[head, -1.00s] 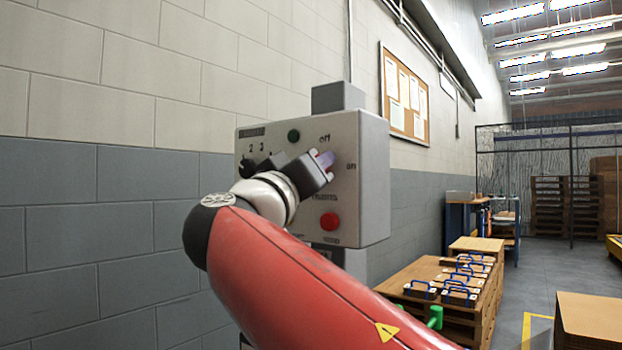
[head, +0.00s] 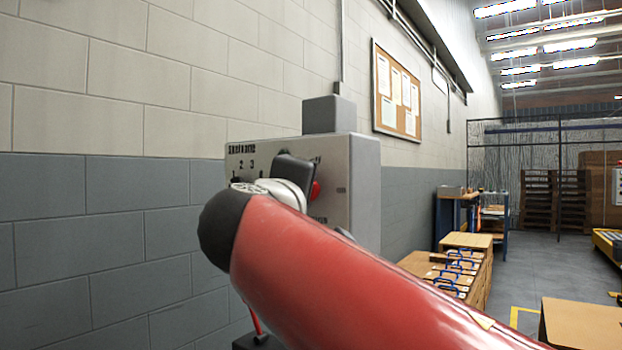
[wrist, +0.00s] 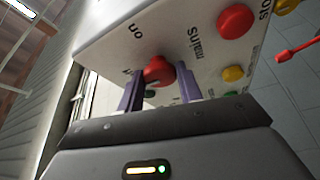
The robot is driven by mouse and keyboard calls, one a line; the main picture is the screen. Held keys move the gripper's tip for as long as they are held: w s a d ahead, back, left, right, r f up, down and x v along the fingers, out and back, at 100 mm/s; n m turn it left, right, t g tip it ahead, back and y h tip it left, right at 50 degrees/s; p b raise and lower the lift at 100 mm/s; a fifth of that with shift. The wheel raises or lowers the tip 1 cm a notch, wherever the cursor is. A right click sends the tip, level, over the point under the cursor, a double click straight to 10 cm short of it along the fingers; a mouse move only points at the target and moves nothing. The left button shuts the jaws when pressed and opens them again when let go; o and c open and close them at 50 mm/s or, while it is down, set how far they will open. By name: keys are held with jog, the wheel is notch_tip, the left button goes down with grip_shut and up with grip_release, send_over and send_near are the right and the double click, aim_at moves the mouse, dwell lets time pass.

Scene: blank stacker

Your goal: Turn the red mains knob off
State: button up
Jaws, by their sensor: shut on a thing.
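The red mains knob (wrist: 157,70) is on the sloping face of a light grey control box, between the printed words "on" and "mains" in the wrist view. My gripper (wrist: 160,88) has its two purple fingers on either side of the knob and is shut on it. In the head view only a bit of the red knob (head: 316,190) shows past my dark gripper (head: 303,178). My wrist and red arm cover much of the panel. Which mark the knob points to cannot be told.
A red button (wrist: 237,20) and yellow buttons (wrist: 233,74) sit close by on the same panel. The control box (head: 358,185) is by the block wall (head: 110,190). Wooden crates with blue-handled items (head: 455,275) stand at right, with open floor beyond.

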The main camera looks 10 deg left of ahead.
jog(key=shift+n+p, duration=0.35)
jog(key=shift+n, duration=0.15)
jog(key=o, duration=1)
jog(key=s, duration=0.2)
jog(key=s+b, duration=0.1)
jog(key=s, duration=0.4)
jog(key=shift+s+f+b, duration=0.25)
jog(key=shift+s+b, duration=0.05)
jog(key=shift+s, duration=0.1)
